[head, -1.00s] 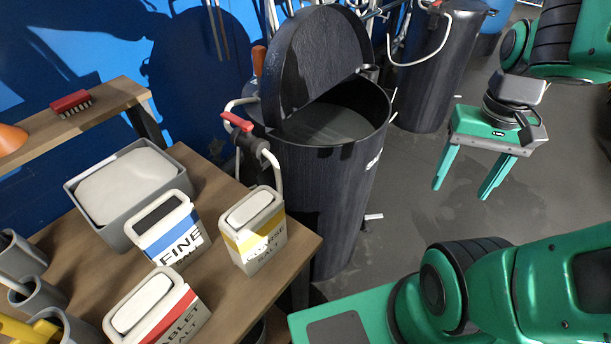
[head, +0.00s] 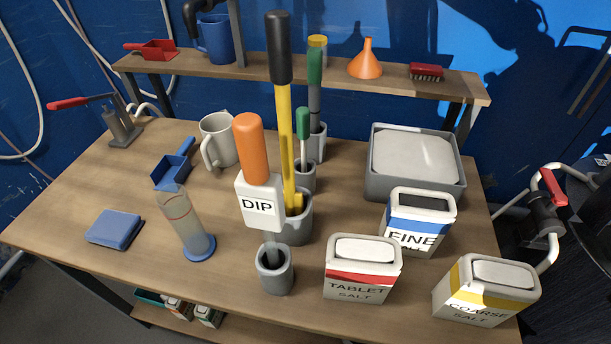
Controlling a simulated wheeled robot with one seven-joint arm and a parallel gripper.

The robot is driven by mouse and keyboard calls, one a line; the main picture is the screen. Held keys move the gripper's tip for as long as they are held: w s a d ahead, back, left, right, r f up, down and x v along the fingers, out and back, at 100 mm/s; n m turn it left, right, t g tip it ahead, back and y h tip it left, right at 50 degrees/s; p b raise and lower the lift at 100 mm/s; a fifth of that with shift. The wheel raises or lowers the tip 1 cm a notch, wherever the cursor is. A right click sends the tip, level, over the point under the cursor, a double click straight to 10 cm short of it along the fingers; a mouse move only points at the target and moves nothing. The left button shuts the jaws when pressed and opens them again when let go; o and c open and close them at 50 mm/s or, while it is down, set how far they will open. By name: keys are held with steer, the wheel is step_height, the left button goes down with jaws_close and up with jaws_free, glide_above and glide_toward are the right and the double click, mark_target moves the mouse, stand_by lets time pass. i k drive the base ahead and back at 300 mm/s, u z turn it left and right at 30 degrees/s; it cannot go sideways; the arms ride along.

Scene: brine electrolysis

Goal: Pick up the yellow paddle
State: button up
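The yellow paddle (head: 286,120) stands upright, leaning slightly, in a grey cup (head: 297,228) near the middle of the wooden table. It has a long yellow shaft, a black grip at the top and a yellow foot partly inside the cup. The orange-handled tool with the white DIP tag (head: 260,200) stands just in front and to the left of it, in its own grey holder (head: 275,272). A green-handled tool (head: 315,85) and a shorter green-topped brush (head: 303,130) stand close behind it. My gripper is not in the current head view.
FINE (head: 417,225), TABLET (head: 360,270) and COARSE (head: 487,290) salt boxes stand at the right front. A grey tub (head: 415,185) sits behind them. A measuring cylinder (head: 182,222), blue scoop (head: 172,165) and white mug (head: 218,140) stand to the left. A shelf (head: 200,65) crosses behind.

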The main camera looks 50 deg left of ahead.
mark_target(277, 22)
steer(key=u, duration=1.85)
